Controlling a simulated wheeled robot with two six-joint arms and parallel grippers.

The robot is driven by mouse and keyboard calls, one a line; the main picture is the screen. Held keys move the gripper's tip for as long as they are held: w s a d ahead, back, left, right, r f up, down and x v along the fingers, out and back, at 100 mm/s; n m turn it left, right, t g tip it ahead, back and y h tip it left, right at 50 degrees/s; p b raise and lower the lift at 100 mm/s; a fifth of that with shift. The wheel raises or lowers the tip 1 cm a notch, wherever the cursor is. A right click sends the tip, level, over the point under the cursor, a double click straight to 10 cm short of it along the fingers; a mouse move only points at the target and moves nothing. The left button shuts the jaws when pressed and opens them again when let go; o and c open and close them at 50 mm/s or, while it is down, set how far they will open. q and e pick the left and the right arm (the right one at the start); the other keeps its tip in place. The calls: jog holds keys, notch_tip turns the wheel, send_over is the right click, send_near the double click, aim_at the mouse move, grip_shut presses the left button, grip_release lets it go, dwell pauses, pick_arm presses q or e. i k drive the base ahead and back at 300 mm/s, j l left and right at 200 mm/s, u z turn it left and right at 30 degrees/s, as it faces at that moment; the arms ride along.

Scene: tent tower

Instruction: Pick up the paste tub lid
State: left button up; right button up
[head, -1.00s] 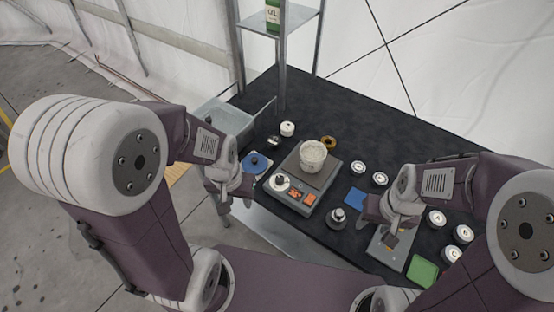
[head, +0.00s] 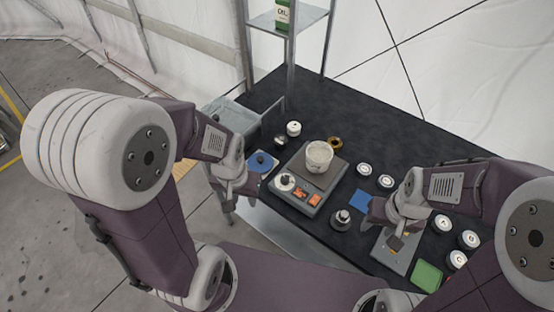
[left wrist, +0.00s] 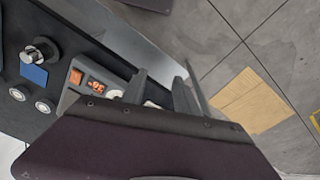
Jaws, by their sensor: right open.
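The open tub (head: 319,156) of pale paste stands on the scale (head: 309,184). My left gripper (head: 229,213) hangs beside the table's left edge, lower in the picture than the disc and apart from it. In the left wrist view its fingers (left wrist: 160,92) are apart and empty. My right gripper (head: 391,236) is open over a grey plate on the right.
A grey bin (head: 232,116) stands at the table's left back, with a shelf post behind. Small jars (head: 293,128), a metal weight (head: 342,219), a blue square (head: 360,199), several white-lidded tins (head: 441,223) and a green pad (head: 427,275) crowd the table. Its far part is clear.

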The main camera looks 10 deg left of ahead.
aim_at(262, 162)
jog(key=i+j+z, duration=0.1)
jog(key=j+z, duration=0.35)
jog(key=j, duration=0.15)
jog(key=j+z, duration=0.45)
jog(key=j, duration=0.2)
jog(key=k+j+z, duration=0.1)
jog(key=j+z, duration=0.3)
jog(key=j, duration=0.2)
